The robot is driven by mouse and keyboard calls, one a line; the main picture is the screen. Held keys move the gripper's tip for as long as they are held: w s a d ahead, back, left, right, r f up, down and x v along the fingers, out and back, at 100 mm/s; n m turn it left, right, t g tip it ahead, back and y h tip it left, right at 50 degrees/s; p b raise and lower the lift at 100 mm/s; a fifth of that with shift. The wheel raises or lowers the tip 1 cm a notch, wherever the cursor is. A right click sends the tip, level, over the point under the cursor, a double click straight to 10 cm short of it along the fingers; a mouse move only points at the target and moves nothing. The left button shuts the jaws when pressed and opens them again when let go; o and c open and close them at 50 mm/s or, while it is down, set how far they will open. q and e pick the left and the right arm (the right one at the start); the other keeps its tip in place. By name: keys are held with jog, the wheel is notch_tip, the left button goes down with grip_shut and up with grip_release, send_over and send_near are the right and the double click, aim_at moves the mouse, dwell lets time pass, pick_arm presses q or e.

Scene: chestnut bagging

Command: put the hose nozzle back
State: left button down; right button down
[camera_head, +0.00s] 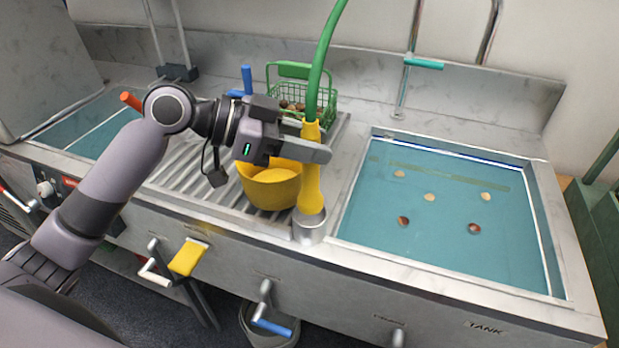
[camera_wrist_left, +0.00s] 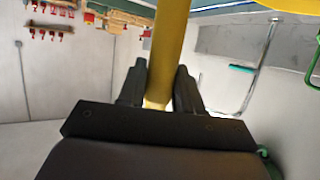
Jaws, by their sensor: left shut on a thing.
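The yellow hose nozzle (camera_head: 311,190) stands upright at the counter's front, with the green hose (camera_head: 322,60) rising from its top. Its lower end is at the grey metal cup-shaped holder (camera_head: 309,228); whether it is fully seated I cannot tell. My left gripper (camera_head: 318,150) is shut on the upper part of the nozzle. In the left wrist view the yellow nozzle (camera_wrist_left: 170,50) runs between the two dark fingers (camera_wrist_left: 158,88). My right gripper is not in view.
A yellow bowl (camera_head: 270,190) stands on the ribbed drainboard (camera_head: 190,170) just left of the nozzle. A green wire basket (camera_head: 300,92) with chestnuts is behind. The water tank (camera_head: 440,250) on the right holds several floating or sunken pieces.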

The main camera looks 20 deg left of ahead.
aim_at(309, 178)
pick_arm(q)
jog(key=shift+f, duration=3.45)
jog(key=shift+f, duration=0.15)
jog(key=c, duration=0.8)
grip_release()
jog(key=shift+o, duration=0.2)
jog(key=shift+r, duration=0.2)
jog(key=b+v, duration=0.2)
jog(key=v, duration=1)
